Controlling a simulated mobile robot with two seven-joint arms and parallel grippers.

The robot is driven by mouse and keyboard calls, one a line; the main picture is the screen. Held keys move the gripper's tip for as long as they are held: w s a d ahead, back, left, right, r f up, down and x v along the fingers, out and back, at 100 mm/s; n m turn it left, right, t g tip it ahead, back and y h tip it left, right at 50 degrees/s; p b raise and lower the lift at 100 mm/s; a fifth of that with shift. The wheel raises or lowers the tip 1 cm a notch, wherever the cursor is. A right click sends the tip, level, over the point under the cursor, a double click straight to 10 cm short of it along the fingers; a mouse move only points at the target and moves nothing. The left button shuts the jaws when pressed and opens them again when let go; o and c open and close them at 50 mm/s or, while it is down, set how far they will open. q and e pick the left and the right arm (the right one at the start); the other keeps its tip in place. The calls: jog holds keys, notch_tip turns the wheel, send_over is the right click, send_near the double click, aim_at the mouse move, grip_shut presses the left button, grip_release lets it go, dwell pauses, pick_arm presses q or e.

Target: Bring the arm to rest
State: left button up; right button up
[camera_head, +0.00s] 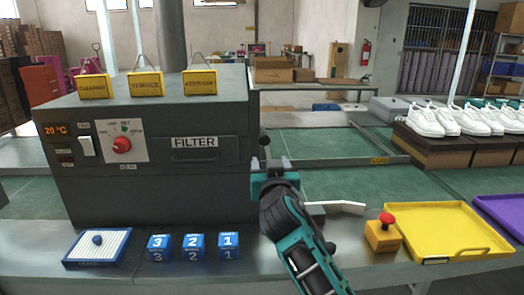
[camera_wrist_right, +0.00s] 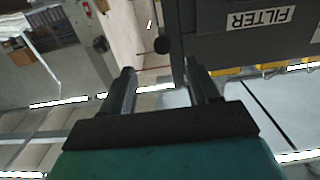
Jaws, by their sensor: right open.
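My right arm comes in from the bottom of the head view, and its teal right gripper (camera_head: 272,164) is raised beside the right front edge of the grey machine (camera_head: 150,190). In the right wrist view the two dark fingers of this gripper (camera_wrist_right: 161,82) stand apart with nothing between them. A black ball knob (camera_wrist_right: 162,45) shows just beyond the fingertips, by the machine's side, and it also shows in the head view (camera_head: 264,140) just above the gripper. I cannot tell how close the fingers are to it. My left gripper is not in view.
A blue-rimmed tray (camera_head: 70,258), numbered blue blocks (camera_head: 193,247), a red-topped yellow button box (camera_head: 382,236) and a yellow tray (camera_head: 435,222) stand along the front counter. A white piece (camera_head: 335,207) lies behind my forearm. White shoes (camera_head: 425,120) stand on boxes at right.

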jog(key=s+d+f+g, duration=0.1)
jog(key=s+d+f, duration=0.1)
jog(key=s+f, duration=0.35)
jog(key=s+d+f+n+g+y, duration=0.1)
jog(key=s+d+f+g, duration=0.15)
jog(key=f, duration=0.65)
jog(key=s+d+f+g, duration=0.1)
jog(key=s+d+f, duration=0.1)
jog(key=s+f, duration=0.4)
jog(key=s+d+f+g, duration=0.1)
jog(key=s+d+f, duration=0.2)
jog(key=s+f, duration=0.3)
jog(key=s+d+f+n+g, duration=0.1)
jog(key=s+d+f, duration=0.2)
jog(key=s, duration=1)
notch_tip(320, 180, down, 3)
jog(key=shift+s+r+y, duration=0.1)
jog(key=shift+s+y, duration=0.15)
jog(key=shift+y, duration=0.05)
